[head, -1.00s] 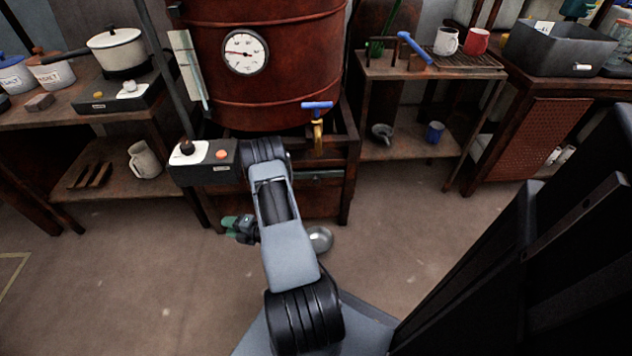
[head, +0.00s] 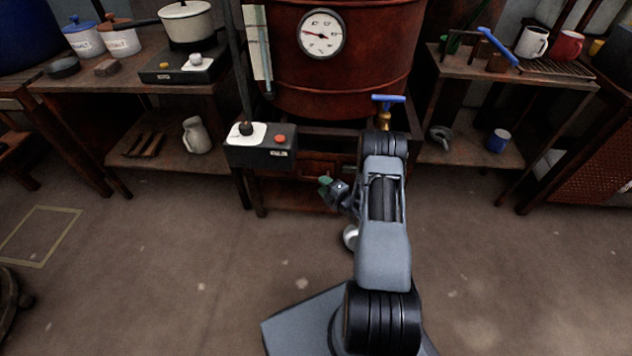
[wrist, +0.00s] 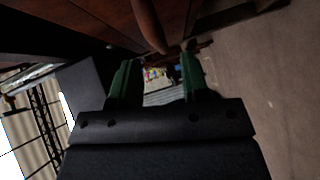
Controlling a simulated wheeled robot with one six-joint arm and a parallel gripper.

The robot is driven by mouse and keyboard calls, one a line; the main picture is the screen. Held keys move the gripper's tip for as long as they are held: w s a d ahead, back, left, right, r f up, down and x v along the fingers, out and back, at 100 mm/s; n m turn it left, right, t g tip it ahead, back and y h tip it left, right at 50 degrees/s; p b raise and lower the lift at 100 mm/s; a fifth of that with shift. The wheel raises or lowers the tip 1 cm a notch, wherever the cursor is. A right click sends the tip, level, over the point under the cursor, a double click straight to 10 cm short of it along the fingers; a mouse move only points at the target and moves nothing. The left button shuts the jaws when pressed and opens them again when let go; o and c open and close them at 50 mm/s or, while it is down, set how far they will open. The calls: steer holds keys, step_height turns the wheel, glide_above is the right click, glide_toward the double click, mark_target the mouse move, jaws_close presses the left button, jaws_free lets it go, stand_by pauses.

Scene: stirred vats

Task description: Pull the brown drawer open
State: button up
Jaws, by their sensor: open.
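The brown drawer (head: 318,168) seems to be the reddish-brown front low in the frame under the vat. My arm and gripper cover part of it, and I cannot make out its handle clearly. My gripper (head: 325,184) has green fingers and is in front of this brown front, apart from it as far as I can tell. In the wrist view my gripper (wrist: 156,65) is open with nothing held between its fingers. A dark brown wooden surface (wrist: 75,18) and a rounded brown bar (wrist: 148,22) show beyond the fingertips there.
The red vat (head: 345,60) with a dial stands above. A control box (head: 262,150) juts out left of the gripper, and a blue-handled tap (head: 388,102) is above right. Shelves (head: 475,150) stand at the right, a bench (head: 130,88) at the left. The floor in front is clear.

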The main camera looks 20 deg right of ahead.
mark_target(315, 178)
steer(key=shift+b+x, duration=0.6)
steer(key=shift+x, duration=2.15)
jaws_close()
